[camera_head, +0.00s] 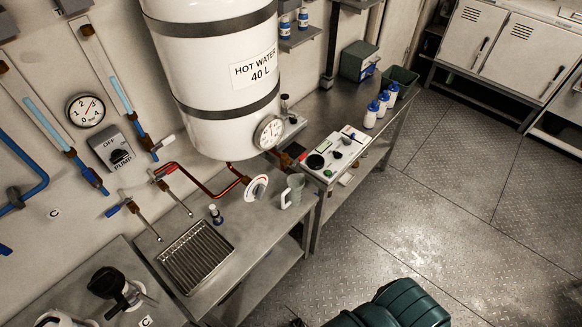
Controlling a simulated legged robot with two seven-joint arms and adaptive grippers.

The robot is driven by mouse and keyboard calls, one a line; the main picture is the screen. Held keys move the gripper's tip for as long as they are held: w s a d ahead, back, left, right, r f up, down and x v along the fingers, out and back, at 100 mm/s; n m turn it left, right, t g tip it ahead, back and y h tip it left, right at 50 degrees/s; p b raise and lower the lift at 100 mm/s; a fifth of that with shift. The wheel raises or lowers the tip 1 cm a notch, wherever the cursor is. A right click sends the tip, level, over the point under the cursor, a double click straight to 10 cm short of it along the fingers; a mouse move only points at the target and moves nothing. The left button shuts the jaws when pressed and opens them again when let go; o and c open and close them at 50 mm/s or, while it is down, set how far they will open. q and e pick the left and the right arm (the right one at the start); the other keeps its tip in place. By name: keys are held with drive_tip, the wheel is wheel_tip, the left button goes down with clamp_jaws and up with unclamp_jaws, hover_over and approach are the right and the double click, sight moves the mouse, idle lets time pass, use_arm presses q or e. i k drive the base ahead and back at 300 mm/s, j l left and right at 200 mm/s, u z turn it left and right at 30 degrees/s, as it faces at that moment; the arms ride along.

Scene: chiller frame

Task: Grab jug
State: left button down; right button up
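A pale grey-green jug (296,187) stands upright on the metal counter (245,232), near its right end. Its handle is on the left side, towards the picture's lower left. It stands just right of a round white dial (256,187) below the hot water tank (222,75). The jug's inside cannot be made out. Neither of my grippers can be made out in this view.
A drain grate (197,257) and a small bottle (215,214) are left of the jug. Copper pipes (205,188) run behind. A white panel (335,155) and white bottles (371,114) stand on the bench to the right. Open floor (440,215) lies at right.

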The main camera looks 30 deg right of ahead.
sight(296, 183)
drive_tip(key=z, duration=1)
